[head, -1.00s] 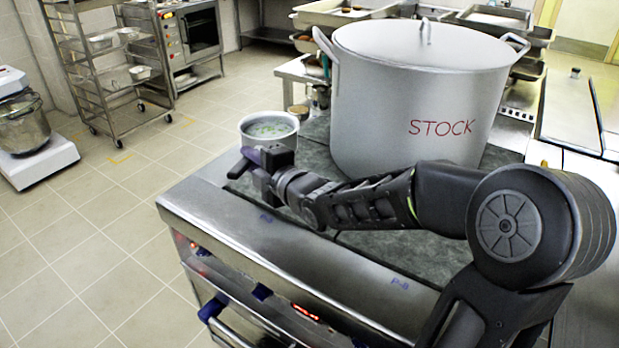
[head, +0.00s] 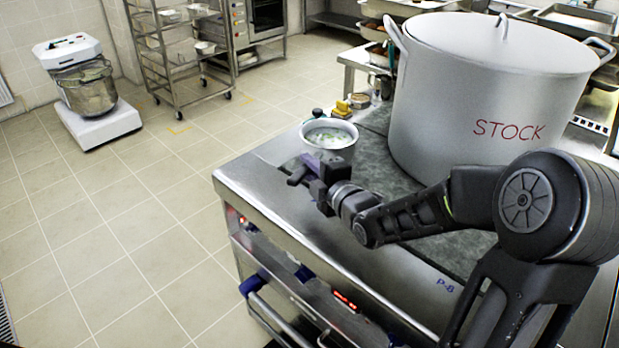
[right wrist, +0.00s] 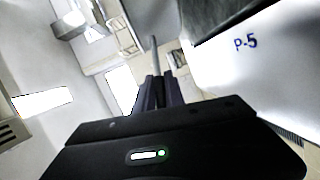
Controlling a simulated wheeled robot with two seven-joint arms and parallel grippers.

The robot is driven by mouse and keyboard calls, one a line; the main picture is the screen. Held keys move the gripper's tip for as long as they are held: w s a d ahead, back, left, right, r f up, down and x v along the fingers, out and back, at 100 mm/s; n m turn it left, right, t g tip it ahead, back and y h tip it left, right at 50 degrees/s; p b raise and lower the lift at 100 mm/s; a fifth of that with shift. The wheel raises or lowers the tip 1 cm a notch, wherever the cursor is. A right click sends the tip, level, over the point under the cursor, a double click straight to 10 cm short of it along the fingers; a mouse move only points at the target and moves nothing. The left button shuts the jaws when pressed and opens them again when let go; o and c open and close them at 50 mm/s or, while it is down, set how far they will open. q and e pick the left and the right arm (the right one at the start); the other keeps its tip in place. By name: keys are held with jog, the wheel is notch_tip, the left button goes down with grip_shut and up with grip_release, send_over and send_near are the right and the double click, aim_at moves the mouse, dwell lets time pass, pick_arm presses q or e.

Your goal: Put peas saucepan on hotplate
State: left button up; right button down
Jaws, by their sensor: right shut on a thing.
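The peas saucepan (head: 329,137) is a small light metal pan with green peas in pale liquid. In the head view it is upright at the far left corner of the range top, left of the stockpot. My right gripper (head: 308,172) is just in front of it, shut on its handle. The right wrist view shows a thin grey bar, the handle (right wrist: 154,55), between the fingers (right wrist: 158,92). Dark hotplates (head: 385,168) cover the range top. I cannot tell whether the pan's base touches the surface. My left gripper is out of view.
A big stockpot (head: 490,110) marked STOCK stands on the range, close right of the saucepan, behind my right arm. A yellow item (head: 343,107) and small containers stand behind the saucepan. A rack (head: 180,55) and a mixer (head: 88,95) stand on the floor at left.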

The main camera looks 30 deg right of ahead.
notch_tip(320, 180, down, 3)
jog(key=shift+f, duration=0.15)
jog(key=c, duration=1.4)
grip_release()
jog(key=shift+f, duration=0.15)
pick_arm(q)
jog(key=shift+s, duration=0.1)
pick_arm(e)
jog(key=shift+s, duration=0.1)
